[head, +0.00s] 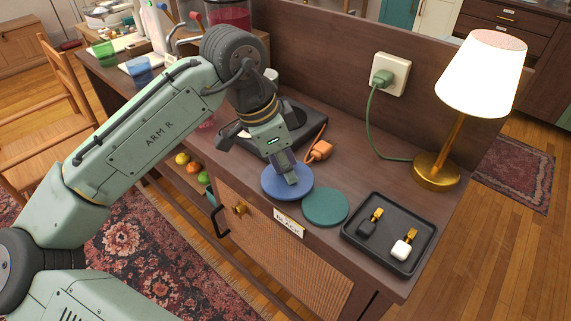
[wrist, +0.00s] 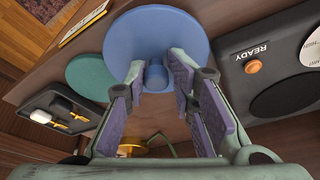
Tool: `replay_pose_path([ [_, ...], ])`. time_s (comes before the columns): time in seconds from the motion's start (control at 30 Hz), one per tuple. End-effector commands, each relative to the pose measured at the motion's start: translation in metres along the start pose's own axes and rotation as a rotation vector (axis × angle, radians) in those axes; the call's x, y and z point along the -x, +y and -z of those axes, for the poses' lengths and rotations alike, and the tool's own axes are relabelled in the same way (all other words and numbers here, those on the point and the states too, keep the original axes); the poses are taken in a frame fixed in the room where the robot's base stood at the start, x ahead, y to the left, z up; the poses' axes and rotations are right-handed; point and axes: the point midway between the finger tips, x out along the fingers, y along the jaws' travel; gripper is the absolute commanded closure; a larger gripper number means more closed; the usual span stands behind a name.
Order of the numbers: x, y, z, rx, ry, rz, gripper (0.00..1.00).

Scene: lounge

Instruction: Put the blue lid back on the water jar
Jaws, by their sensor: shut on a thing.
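The blue lid (head: 270,187) is a flat round disc over the front part of the cabinet top, left of a teal disc (head: 325,207). My gripper (head: 289,178) points down over its middle. In the wrist view the lid (wrist: 158,35) has a small blue knob (wrist: 156,76), and my gripper (wrist: 157,78) is shut on that knob. I cannot tell whether the lid touches the cabinet top. A clear container with red contents (head: 230,14) stands behind my arm, partly hidden. I cannot make out which vessel is the water jar.
A black tray (head: 350,240) with two small tagged items lies at the right. A brass lamp (head: 437,172) stands behind it. A dark device marked READY (wrist: 255,68) sits beside the lid, with an orange plug-like thing (head: 319,151) nearby. A green cord (head: 370,130) hangs from the socket.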

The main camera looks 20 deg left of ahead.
Motion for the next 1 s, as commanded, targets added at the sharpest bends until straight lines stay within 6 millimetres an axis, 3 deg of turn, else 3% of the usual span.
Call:
replay_pose_path([
  [0.03,-0.011,0.005,-0.004,-0.004,-0.016,-0.023,1.0],
  [0.23,-0.008,0.006,-0.003,-0.004,-0.015,-0.026,1.0],
  [1.0,0.025,0.003,0.008,0.001,-0.009,-0.017,1.0],
])
